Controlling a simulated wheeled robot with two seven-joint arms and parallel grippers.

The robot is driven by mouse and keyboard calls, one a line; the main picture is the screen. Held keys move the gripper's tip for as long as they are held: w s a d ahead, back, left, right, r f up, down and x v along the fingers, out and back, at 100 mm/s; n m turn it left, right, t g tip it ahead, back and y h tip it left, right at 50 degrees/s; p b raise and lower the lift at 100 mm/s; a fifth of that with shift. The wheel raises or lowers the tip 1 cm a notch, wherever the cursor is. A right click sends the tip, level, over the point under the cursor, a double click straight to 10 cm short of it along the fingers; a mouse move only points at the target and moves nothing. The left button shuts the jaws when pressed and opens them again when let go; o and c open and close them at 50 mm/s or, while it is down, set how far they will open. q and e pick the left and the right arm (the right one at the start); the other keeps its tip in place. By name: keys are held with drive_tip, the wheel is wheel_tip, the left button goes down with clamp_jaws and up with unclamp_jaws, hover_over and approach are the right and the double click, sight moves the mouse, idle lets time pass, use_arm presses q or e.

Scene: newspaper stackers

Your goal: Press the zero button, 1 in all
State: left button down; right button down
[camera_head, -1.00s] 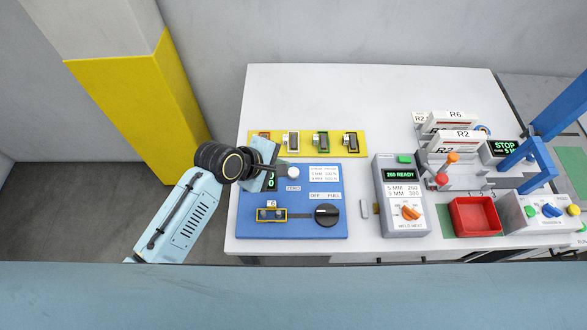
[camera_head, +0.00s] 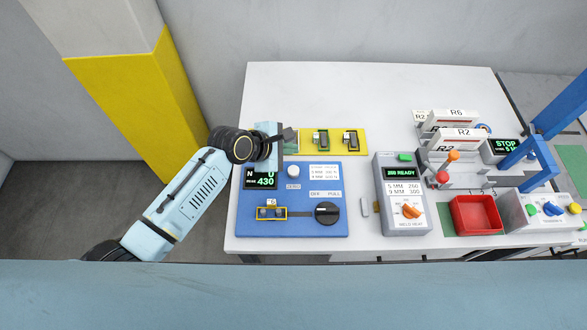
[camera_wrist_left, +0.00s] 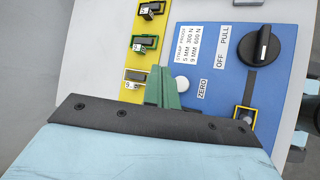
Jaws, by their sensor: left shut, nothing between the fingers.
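The zero button (camera_head: 293,171) is a small white round knob on the blue panel (camera_head: 310,225), with a ZERO label below it. The button also shows in the left wrist view (camera_wrist_left: 182,84), just right of the fingertips. A dark display (camera_head: 262,178) with green characters, including 430, sits left of the button. My left gripper (camera_head: 290,140) is shut and empty, above the yellow strip behind the panel, apart from the button in the head view. Its green fingers (camera_wrist_left: 163,88) are together in the left wrist view. My right gripper is not in view.
The yellow strip (camera_head: 336,151) bears several small clamps, some hidden by my gripper. A black knob (camera_head: 327,213) is on the blue panel. A grey control box (camera_head: 400,220) and a red tray (camera_head: 475,215) stand to the right. The white table is clear behind the strip.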

use_arm(q)
drive_tip(key=b, duration=0.5)
hover_over(290, 172)
wheel_tip(290, 172, down, 6)
drive_tip(key=shift+f, duration=0.6)
idle(1.2)
drive_tip(key=shift+f, duration=0.45)
